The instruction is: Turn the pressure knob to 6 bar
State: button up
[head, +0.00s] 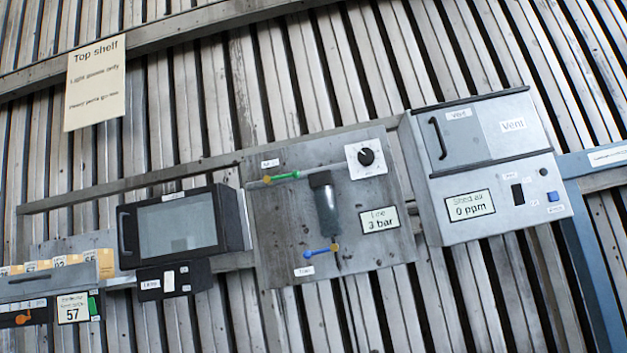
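The pressure knob (366,157) is a small round black knob on a white square plate, at the upper right of a grey metal panel (280,232). Marks around its dial are too small to read. Below it on the same panel, a display (380,219) reads "Line 3 bar". My gripper does not show in the head view, so I cannot see where it is relative to the knob. The whole scene looks tilted in the picture.
The panel also holds a green-handled valve (282,176), a dark cylinder (326,207) and a blue-handled valve (320,250). A vent cabinet (480,165) with a "0 ppm" display stands right, a dark windowed box (180,228) left. A "Top shelf" sign (95,83) hangs upper left.

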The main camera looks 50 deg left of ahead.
aim_at(366, 155)
jog(key=u, duration=0.5)
jog(key=i, duration=0.95)
jog(key=u, duration=1)
jog(key=i, duration=0.25)
jog(key=u, duration=0.05)
jog(key=k, duration=0.9)
jog(key=u, duration=0.2)
jog(key=i, duration=0.9)
jog(key=z, duration=0.15)
